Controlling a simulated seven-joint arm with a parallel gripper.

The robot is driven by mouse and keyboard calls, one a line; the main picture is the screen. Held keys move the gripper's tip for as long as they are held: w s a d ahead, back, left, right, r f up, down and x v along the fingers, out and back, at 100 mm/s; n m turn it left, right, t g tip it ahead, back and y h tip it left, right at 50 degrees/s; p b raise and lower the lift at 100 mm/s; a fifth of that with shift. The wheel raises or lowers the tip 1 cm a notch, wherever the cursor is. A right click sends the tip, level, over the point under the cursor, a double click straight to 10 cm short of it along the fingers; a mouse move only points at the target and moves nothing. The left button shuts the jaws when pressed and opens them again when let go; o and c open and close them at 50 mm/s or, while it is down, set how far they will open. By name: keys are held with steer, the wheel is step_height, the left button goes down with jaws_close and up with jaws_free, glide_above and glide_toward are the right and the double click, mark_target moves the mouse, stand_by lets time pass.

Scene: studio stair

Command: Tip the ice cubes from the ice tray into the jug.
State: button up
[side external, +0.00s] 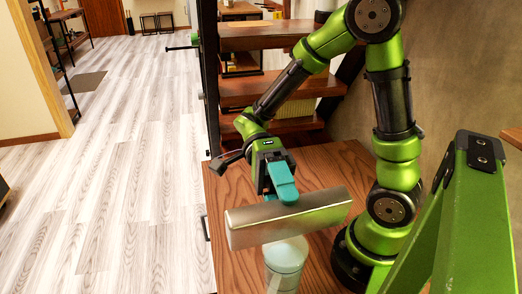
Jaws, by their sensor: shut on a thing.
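The ice tray (290,218), a long silvery metal piece, is held level along its length above the table. Its smooth outer side faces the camera, so its inside and any ice cubes are hidden. My gripper (282,190) points down at the tray's middle from behind and is shut on it; a teal part shows at the grip. The jug (286,258), pale grey-green, stands upright on the table directly below the tray in the picture. The tray covers the jug's top, so its mouth and contents are hidden. The gap between tray and jug cannot be told.
The brown wooden table (232,187) has clear surface left of the jug. Wooden stair treads (262,90) rise behind it, and a grey wall (450,70) stands at the right. The pale plank floor (130,160) lies open to the left.

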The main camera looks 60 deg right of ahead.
mark_target(289, 218)
steer(key=shift+f+t+h, duration=0.25)
steer(key=shift+t+h, duration=0.25)
steer(key=shift+s+a+r+t+h, duration=0.15)
steer(key=shift+r+t+h, duration=0.5)
steer(key=shift+t+h, duration=0.45)
steer(key=t+h, duration=0.1)
steer(key=r+t, duration=0.1)
steer(key=t+h, duration=0.1)
steer(key=shift+s+a+r+h, duration=0.15)
steer(key=shift+a+r+h, duration=0.05)
steer(key=shift+r+h, duration=0.1)
steer(key=shift+s+a+r+t+h, duration=0.15)
steer(key=shift+r+t+h, duration=0.05)
steer(key=shift+t+h, duration=0.35)
steer(key=shift+s+a+r+t+h, duration=0.1)
steer(key=shift+s+r+t+h, duration=0.1)
steer(key=shift+t+h, duration=0.35)
steer(key=t+h, duration=0.1)
steer(key=r+t+h, duration=0.1)
steer(key=t+h, duration=0.1)
steer(key=shift+s+a+r+t, duration=0.2)
steer(key=shift+s+a+t, duration=0.1)
steer(key=shift+a, duration=0.05)
